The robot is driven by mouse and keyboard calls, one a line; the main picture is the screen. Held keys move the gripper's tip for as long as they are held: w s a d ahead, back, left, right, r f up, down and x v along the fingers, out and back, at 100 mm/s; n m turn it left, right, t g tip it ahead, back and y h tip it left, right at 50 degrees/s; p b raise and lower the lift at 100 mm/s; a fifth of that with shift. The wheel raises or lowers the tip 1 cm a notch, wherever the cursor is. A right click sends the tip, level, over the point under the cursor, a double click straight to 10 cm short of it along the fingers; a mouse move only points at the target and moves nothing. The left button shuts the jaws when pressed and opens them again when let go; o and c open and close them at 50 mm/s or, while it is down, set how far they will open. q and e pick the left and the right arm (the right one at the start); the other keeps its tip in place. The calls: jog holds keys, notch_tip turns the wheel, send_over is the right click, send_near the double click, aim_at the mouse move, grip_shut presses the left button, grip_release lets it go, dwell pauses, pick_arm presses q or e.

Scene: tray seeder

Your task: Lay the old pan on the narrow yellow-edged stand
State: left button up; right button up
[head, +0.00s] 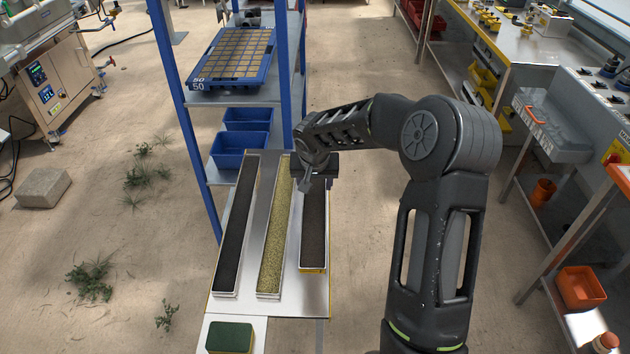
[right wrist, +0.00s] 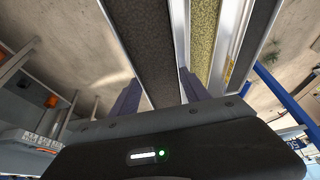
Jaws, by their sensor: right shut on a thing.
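The narrow stand (head: 305,300) is a long pale-topped table with a thin yellow edge, in the middle of the head view. Three long narrow pans show at it: a dark-filled one at left (head: 237,225), one with yellowish grain (head: 275,225), and a shorter-looking dark-filled one at right (head: 314,230). My right gripper (head: 318,172) is shut on the right dark pan near its far end. In the right wrist view this pan (right wrist: 140,50) runs between my two fingers. I cannot tell whether it touches the stand top. My left gripper is not in view.
A blue shelf rack (head: 186,130) stands behind and left, with a blue seed tray (head: 233,60) and blue bins (head: 240,147). A green sponge (head: 230,337) lies at the near end. Workbenches (head: 545,50) line the right; sandy floor is free between.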

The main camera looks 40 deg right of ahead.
aim_at(315, 200)
notch_tip(315, 200, down, 8)
jog(key=b, duration=0.5)
jog(key=shift+f, duration=0.1)
jog(key=shift+f+b, duration=0.85)
jog(key=shift+b, duration=0.4)
jog(key=shift+f+b, duration=0.25)
jog(key=shift+b, duration=0.05)
jog(key=o, duration=1.5)
jog(key=shift+c, duration=0.2)
jog(key=shift+v, duration=3.9)
